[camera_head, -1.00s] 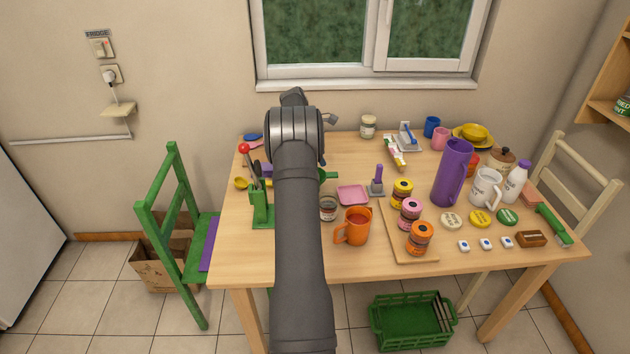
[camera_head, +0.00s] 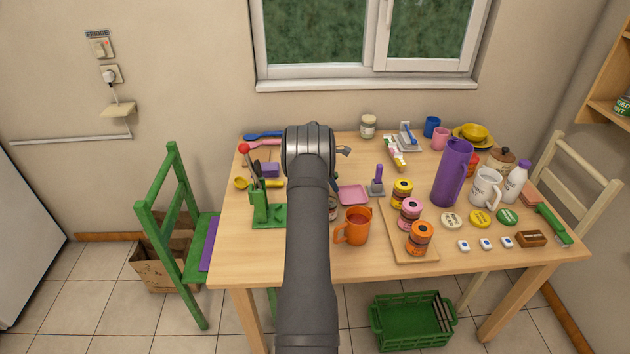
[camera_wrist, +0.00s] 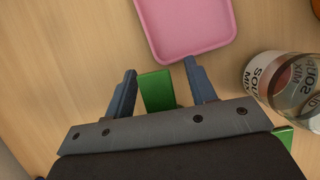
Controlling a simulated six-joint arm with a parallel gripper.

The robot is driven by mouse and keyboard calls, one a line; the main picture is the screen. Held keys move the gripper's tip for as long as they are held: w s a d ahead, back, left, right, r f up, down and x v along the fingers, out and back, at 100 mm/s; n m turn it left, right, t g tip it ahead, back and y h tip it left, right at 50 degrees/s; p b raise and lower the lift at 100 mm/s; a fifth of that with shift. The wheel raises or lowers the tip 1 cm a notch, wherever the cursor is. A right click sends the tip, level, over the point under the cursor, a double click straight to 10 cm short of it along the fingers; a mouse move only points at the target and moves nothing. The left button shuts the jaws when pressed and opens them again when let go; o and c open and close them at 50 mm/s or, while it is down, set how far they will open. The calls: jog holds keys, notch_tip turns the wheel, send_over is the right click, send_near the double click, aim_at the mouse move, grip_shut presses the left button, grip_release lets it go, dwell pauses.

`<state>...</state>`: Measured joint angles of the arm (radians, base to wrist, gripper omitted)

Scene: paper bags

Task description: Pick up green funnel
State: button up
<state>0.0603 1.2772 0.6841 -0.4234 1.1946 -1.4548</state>
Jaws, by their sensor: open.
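The green funnel (camera_wrist: 157,92) shows in the wrist view only in part, as a flat green piece between my fingers. More green shows at the lower right behind my gripper's body; I cannot tell whether it is the same thing. My gripper (camera_wrist: 160,72) is open, with one blue-grey finger on each side of the green piece and small gaps visible. Most of the funnel is hidden by the gripper body.
A pink tray (camera_wrist: 187,45) lies just beyond the fingertips. A labelled soup mix jar (camera_wrist: 284,84) stands close at the right.

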jog(key=shift+c, duration=0.4)
jog(key=c, duration=1)
jog(key=shift+r, duration=0.55)
notch_tip(320, 180, up, 3)
jog(key=shift+w+f, duration=0.1)
jog(key=s+d+r, duration=0.7)
jog(key=d, duration=0.1)
jog(key=s+a+r, duration=0.1)
jog(key=s, duration=0.1)
jog(key=s+a+r, duration=0.1)
jog(key=s+r, duration=0.1)
jog(key=s+a+r, duration=0.1)
jog(key=s+a, duration=0.1)
jog(key=shift+s+r, duration=0.15)
jog(key=shift+s, duration=0.05)
